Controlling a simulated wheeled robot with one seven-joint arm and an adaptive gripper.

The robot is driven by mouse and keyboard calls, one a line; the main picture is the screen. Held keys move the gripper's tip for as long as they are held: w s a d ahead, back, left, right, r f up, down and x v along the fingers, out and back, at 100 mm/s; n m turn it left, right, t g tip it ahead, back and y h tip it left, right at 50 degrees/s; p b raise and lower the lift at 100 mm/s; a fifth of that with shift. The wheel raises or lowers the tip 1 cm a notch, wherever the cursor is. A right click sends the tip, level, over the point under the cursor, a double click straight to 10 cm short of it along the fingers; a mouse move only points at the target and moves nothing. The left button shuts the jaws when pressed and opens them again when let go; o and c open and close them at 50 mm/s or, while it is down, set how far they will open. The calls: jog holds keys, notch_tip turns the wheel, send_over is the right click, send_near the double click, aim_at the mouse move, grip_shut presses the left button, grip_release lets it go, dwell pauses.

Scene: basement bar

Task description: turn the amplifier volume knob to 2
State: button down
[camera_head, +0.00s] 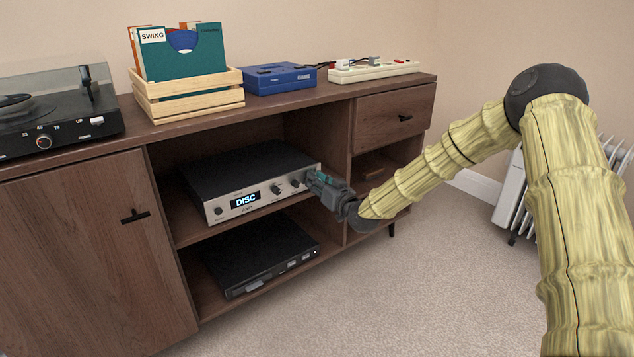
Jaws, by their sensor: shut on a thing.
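The amplifier (240,175) is a black box with a silver front, on the upper open shelf of the wooden cabinet. Its small display (246,199) glows blue and reads "DISC". Dark knobs sit on the front to the right of the display; two of them show, one (276,189) further left and one closer to my gripper. My gripper (311,179) is at the right end of the amplifier front, shut on the volume knob there. The fingers hide that knob, so its pointer and scale cannot be read.
A black disc player (262,259) lies on the shelf below. The cabinet's divider (335,155) stands close to the right of my gripper. A turntable (50,125), record crate (190,102), blue box (279,77) and power strip (374,70) are on top. A white radiator (512,190) stands at right.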

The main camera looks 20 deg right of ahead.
jog(key=shift+m+p, duration=2.9)
jog(key=shift+m, duration=1.2)
jog(key=c, duration=1.2)
grip_release()
jog(key=shift+c, duration=0.2)
jog(key=shift+s, duration=0.15)
